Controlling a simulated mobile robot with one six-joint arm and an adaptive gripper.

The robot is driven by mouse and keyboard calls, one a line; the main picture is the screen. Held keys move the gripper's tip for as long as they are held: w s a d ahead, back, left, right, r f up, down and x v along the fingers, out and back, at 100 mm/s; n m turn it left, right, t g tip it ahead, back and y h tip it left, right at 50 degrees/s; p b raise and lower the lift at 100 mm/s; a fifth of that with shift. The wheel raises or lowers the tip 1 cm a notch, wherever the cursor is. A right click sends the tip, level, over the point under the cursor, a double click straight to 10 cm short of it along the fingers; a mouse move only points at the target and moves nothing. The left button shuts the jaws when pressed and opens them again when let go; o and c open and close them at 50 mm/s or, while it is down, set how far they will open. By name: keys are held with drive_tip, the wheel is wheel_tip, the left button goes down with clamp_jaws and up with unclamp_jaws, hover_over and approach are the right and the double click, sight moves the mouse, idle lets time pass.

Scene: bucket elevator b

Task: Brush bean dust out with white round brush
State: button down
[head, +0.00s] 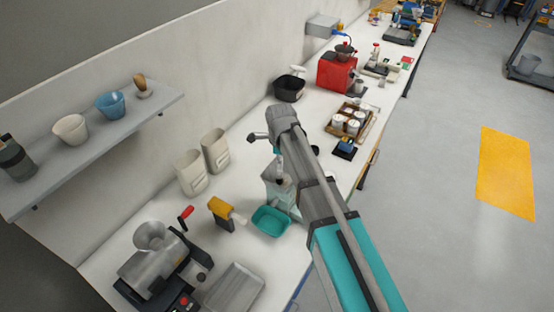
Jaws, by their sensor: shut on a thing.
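My gripper (279,168) points down beneath my wrist, over a pale grey upright housing (273,191) that looks like the bucket elevator. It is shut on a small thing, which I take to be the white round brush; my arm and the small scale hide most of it. I cannot tell whether the bristles touch the housing. A teal tray (270,221) sits at the foot of the housing. No bean dust can be made out.
Two beige bins (192,172) line the wall. A shelf (95,141) holds cups and a brown brush. Farther back are a black bin and red machine (337,72).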

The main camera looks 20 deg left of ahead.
drive_tip(key=shift+s+d, duration=0.15)
drive_tip(key=shift+d, duration=0.95)
drive_tip(key=shift+a, duration=0.1)
drive_tip(key=shift+w+a, duration=0.15)
drive_tip(key=shift+a, duration=0.7)
drive_tip(key=shift+w+a, duration=0.1)
drive_tip(key=shift+a, duration=0.75)
drive_tip(key=shift+s+d, duration=0.15)
drive_tip(key=shift+d, duration=0.75)
drive_tip(key=shift+s+d, duration=0.15)
drive_tip(key=shift+d, duration=0.75)
drive_tip(key=shift+w+a, duration=0.1)
drive_tip(key=shift+a, duration=0.05)
drive_tip(key=a, duration=0.1)
drive_tip(key=w+a, duration=0.1)
drive_tip(key=a, duration=0.1)
drive_tip(key=shift+w+a, duration=0.1)
drive_tip(key=shift+w, duration=0.15)
